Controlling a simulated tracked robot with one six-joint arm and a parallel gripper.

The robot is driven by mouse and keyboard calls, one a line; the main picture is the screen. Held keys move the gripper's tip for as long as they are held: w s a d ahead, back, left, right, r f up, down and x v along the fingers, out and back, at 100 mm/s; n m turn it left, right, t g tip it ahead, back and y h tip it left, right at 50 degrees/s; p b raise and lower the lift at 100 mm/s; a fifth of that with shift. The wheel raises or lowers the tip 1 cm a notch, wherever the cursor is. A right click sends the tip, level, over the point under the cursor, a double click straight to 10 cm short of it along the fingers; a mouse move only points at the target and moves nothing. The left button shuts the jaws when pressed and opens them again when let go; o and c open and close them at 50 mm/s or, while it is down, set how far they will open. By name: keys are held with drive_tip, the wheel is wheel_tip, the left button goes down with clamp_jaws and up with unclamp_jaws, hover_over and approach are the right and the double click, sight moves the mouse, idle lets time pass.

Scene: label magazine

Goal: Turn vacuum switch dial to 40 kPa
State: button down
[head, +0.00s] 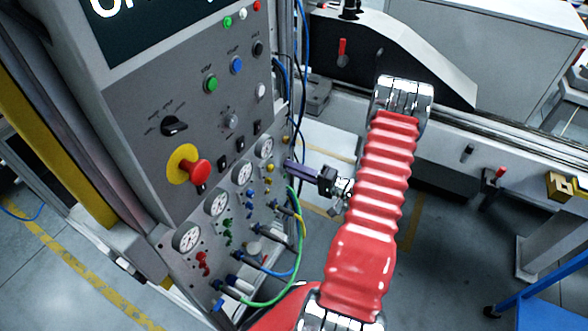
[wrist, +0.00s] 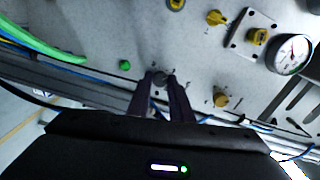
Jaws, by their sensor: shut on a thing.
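In the wrist view, the small dark grey vacuum switch dial (wrist: 160,78) sits on the grey panel (wrist: 110,35), with tiny marks around it that are too small to read. My gripper (wrist: 163,83) has its two dark purple fingers closed on the dial, one on either side. In the head view, my gripper (head: 289,164) reaches in from the right to the panel's lower right edge. There the fingertips hide the dial. The dial's setting cannot be read in either view.
A green button (wrist: 125,65), a yellow knob (wrist: 221,99) and a pressure gauge (wrist: 289,54) are near the dial. In the head view, a red emergency stop (head: 201,173) stands out from the panel. Green, yellow and blue hoses (head: 270,300) hang below my gripper.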

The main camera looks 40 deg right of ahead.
drive_tip(key=shift+s+a+f, duration=0.1)
drive_tip(key=shift+a+f, duration=0.15)
drive_tip(key=shift+a, duration=0.05)
drive_tip(key=c, duration=1.9)
unclamp_jaws()
drive_tip(key=o, duration=0.3)
drive_tip(key=shift+d+r, duration=0.15)
drive_tip(key=shift+d, duration=0.05)
drive_tip(key=v, duration=1.3)
drive_tip(key=shift+s, duration=0.35)
